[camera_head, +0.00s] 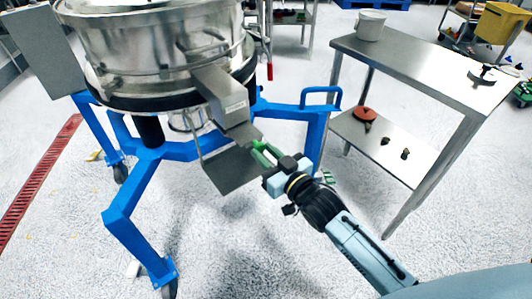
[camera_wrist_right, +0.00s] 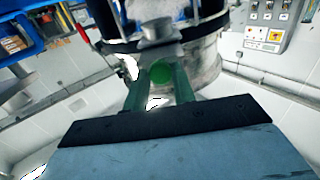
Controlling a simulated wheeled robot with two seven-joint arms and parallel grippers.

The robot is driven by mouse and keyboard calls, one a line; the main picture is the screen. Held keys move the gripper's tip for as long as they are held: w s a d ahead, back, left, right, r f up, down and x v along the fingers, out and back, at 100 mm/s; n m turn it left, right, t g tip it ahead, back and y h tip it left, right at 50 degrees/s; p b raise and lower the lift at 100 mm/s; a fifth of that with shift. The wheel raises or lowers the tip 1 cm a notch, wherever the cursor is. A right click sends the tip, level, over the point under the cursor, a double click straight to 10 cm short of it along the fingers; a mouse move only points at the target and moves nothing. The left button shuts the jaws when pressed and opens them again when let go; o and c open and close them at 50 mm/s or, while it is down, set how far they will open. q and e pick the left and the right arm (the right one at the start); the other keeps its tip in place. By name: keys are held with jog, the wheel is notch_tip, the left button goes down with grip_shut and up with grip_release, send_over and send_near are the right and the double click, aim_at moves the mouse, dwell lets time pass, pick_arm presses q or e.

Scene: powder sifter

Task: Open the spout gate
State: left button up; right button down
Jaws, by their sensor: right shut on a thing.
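The sifter (camera_head: 150,50) is a steel drum on a blue wheeled frame. Its spout (camera_head: 222,98) slopes down toward me, and a flat grey gate plate (camera_head: 232,172) hangs tilted below the spout's mouth. My right gripper (camera_head: 261,149) is at the lower end of the spout, beside the plate's upper right. The knob's link to the plate is hidden behind the fingers. My left gripper is in neither view.
A steel table (camera_head: 430,68) with a lower shelf stands to the right, a white pot (camera_head: 370,25) on top. The blue frame leg (camera_head: 312,130) is just behind my right gripper. A control panel (camera_wrist_right: 268,20) shows in the right wrist view. The front floor is clear.

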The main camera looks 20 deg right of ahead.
jog(key=c, duration=1.1)
grip_release()
jog(key=shift+c, duration=0.2)
jog(key=shift+s+d, duration=0.1)
jog(key=shift+s, duration=0.2)
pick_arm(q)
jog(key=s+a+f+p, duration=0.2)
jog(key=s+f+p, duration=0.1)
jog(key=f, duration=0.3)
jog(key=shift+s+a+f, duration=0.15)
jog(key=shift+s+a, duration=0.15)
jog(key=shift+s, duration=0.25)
pick_arm(e)
jog(key=v, duration=1.2)
jog(key=shift+s, duration=0.4)
jog(key=shift+d, duration=0.1)
